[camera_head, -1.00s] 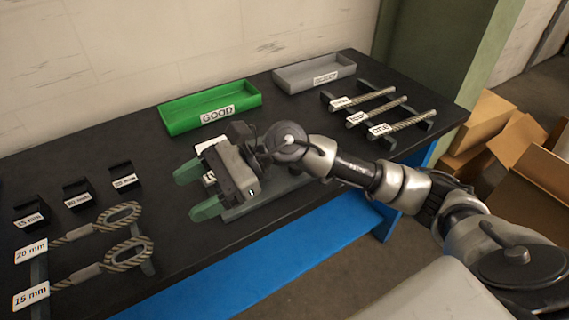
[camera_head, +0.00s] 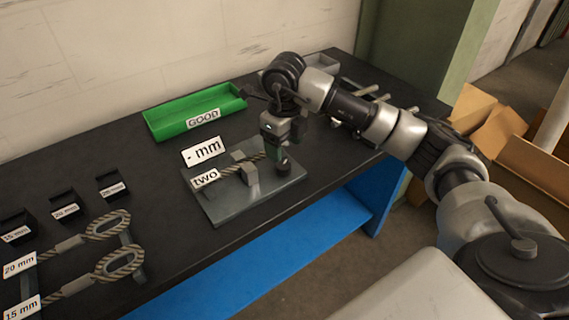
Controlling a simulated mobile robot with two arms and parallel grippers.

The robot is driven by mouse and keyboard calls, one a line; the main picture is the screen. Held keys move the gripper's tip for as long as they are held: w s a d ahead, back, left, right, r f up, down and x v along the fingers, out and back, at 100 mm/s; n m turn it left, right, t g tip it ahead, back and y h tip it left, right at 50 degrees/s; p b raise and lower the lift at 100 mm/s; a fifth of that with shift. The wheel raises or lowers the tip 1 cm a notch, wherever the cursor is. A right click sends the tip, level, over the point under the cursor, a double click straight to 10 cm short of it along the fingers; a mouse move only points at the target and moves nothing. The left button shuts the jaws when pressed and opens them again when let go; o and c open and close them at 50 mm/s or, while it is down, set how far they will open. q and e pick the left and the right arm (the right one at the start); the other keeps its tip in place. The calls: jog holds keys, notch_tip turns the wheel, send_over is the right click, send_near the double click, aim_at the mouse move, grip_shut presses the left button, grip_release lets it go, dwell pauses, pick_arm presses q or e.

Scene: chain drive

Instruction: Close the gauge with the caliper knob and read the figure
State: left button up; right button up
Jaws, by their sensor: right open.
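The gauge is a grey metal plate (camera_head: 222,211) on the dark bench, with small block jaws (camera_head: 250,173) on it. The caliper knob (camera_head: 284,167) is a small dark cylinder at the plate's right side. I cannot tell whether the fingers touch the knob. My left gripper is not in view.
A green GOOD tray (camera_head: 160,129) stands behind the gauge. The grey reject tray (camera_head: 322,62) is partly hidden behind my right arm. Rope loops tagged 20 mm (camera_head: 108,223) and 15 mm (camera_head: 120,262), and several small black holders (camera_head: 66,205), are at the left.

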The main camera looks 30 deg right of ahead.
aim_at(285, 165)
notch_tip(285, 165, down, 7)
jog(key=shift+p, duration=0.35)
jog(key=c, duration=0.9)
